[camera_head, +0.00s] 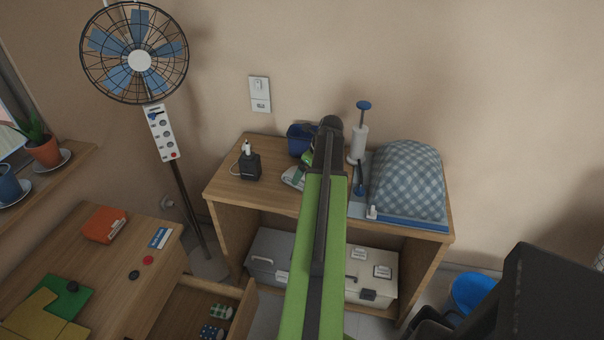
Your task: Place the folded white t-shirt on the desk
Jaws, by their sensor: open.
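The folded white t-shirt is not visible in the head view. A wooden surface that may be the desk (124,270) stands at the lower left, with a drawer (240,312) pulled open at its right side. My green and black arm reaches up the middle of the picture toward a low wooden cabinet (232,192). The arm's far end is a dark rounded joint in front of the cabinet top. I cannot make out any gripper fingers there.
A checked cloth-covered object (408,180), a white pump bottle (358,142) and a black box (250,166) stand on the cabinet. An orange box (104,224) and a green mat (64,300) lie on the desk. A fan (138,60) stands behind; a blue bin (472,292) stands right.

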